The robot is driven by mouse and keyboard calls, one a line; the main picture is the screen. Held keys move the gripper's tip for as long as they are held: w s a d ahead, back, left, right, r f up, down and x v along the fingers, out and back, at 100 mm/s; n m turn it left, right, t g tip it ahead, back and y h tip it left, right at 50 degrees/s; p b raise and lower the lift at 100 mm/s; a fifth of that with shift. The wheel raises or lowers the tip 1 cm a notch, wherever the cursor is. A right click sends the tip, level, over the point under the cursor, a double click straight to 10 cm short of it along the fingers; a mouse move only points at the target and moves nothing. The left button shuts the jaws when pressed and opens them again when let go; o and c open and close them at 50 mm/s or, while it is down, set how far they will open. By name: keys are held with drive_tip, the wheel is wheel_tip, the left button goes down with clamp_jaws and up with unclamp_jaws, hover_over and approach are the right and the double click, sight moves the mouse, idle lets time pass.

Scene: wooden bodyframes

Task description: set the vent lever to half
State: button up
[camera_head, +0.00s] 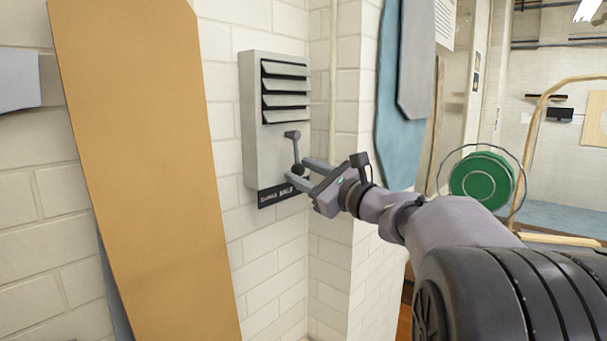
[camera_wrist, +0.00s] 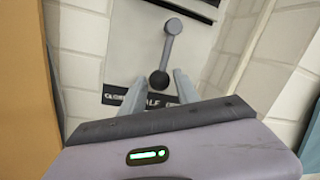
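The grey vent box (camera_head: 255,120) is on the white brick wall, with its slats tilted open. Its grey lever (camera_head: 294,149) hangs from a pivot below the slats, ending in a dark round knob (camera_head: 298,169). In the wrist view the lever (camera_wrist: 168,47) slants slightly left down to the knob (camera_wrist: 159,79), above the HALF part of the dark label strip (camera_wrist: 115,95). "CLOSE" reads at its left; my fingers partly hide the rest. My gripper (camera_head: 297,170) is open. Its fingertips (camera_wrist: 160,74) are either side of the knob, with a gap on both sides.
A tall tan board (camera_head: 145,160) leans at the left of the vent, close to my gripper's left side. Blue and grey panels (camera_head: 400,95) hang right of the wall corner. A green reel (camera_head: 482,181) shows farther right. The wall below the vent is bare.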

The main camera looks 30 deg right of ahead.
drive_tip(key=shift+o, duration=0.7)
drive_tip(key=shift+s+d+f, duration=0.1)
drive_tip(key=shift+s, duration=0.2)
drive_tip(key=b+v, duration=0.2)
drive_tip(key=v, duration=1.4)
drive_tip(key=shift+s+b, duration=0.4)
drive_tip(key=shift+f, duration=0.1)
